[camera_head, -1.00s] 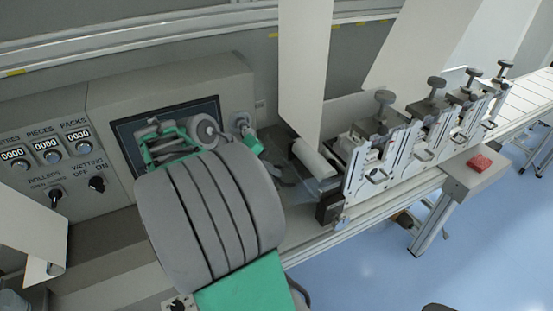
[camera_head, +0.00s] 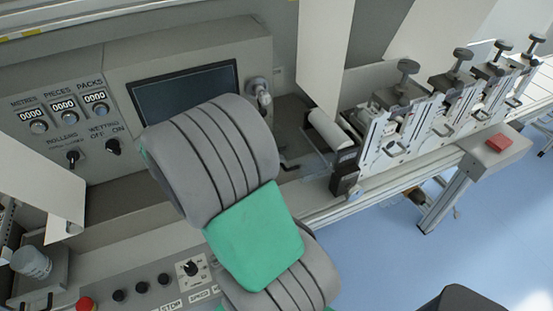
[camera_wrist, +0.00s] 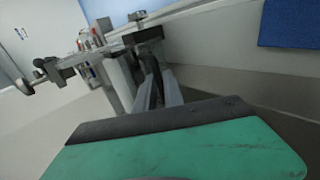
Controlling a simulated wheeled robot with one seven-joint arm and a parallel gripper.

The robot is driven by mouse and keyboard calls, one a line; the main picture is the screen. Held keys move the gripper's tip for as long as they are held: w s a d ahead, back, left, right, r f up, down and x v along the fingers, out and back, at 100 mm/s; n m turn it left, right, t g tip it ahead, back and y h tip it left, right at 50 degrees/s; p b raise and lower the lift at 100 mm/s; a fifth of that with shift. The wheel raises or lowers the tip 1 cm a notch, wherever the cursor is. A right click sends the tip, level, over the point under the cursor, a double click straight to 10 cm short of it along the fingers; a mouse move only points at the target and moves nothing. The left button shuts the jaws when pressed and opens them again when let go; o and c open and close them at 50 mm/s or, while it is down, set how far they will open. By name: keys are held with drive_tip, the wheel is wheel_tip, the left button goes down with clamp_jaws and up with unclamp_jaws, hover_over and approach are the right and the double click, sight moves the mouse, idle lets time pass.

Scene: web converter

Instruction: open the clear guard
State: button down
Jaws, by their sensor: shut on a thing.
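The clear guard (camera_head: 314,163) is a see-through panel beside the white roller, left of the row of clamp units; its outline is faint. My gripper (camera_wrist: 156,72) shows in the wrist view as two grey fingers close together, reaching away from the green wrist. Dark parts lie at and between the fingers, and I take the held piece to be part of the guard, though its shape is hard to make out. In the head view my grey and green arm hides most of the gripper, which is beside the guard.
A control panel with a dark screen (camera_head: 185,90) and knobs stands behind my arm. White paper webs (camera_head: 322,50) hang over the roller (camera_head: 328,130). Clamp units (camera_head: 400,120) line the machine to the right, with a red button (camera_head: 499,143) beyond. Blue floor lies in front.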

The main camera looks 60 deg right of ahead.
drive_tip(key=shift+s+a+f, duration=0.1)
drive_tip(key=shift+a+f, duration=0.15)
drive_tip(key=shift+f, duration=0.35)
drive_tip(key=c, duration=1.6)
unclamp_jaws()
drive_tip(key=shift+o, duration=0.5)
drive_tip(key=shift+w+d+r, duration=0.1)
drive_tip(key=shift+w+r, duration=0.1)
drive_tip(key=v, duration=0.8)
drive_tip(key=shift+d, duration=0.1)
